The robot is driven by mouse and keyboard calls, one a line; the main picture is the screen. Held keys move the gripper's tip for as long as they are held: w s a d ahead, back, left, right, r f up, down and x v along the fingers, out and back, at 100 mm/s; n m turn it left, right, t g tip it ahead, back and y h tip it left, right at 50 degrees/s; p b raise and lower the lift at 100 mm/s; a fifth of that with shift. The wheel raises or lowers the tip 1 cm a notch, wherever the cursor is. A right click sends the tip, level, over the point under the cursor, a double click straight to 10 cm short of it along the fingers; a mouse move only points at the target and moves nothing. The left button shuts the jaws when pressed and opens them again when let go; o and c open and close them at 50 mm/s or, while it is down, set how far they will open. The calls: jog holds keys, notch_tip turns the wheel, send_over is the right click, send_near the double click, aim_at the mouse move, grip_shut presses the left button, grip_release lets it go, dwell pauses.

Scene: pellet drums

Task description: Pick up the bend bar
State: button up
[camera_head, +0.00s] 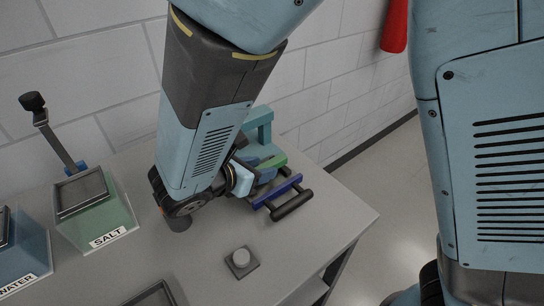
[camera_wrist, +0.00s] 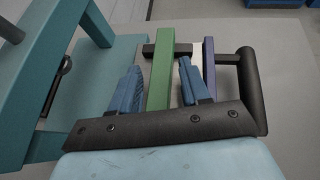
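No part is labelled as the bend bar, so I cannot tell which bar it is. A green bar (camera_wrist: 162,70) runs between the two blue fingers of my gripper (camera_wrist: 160,66) in the wrist view. The fingers are open, with a narrow gap on each side of the bar. A purple-blue bar (camera_wrist: 209,68) and a thick black handle (camera_wrist: 250,90) lie to their right. My arm partly hides the gripper there.
A teal frame (camera_head: 258,128) stands behind the bars, and close left of my gripper in the wrist view (camera_wrist: 95,80).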

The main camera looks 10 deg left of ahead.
grip_shut()
dwell(0.3)
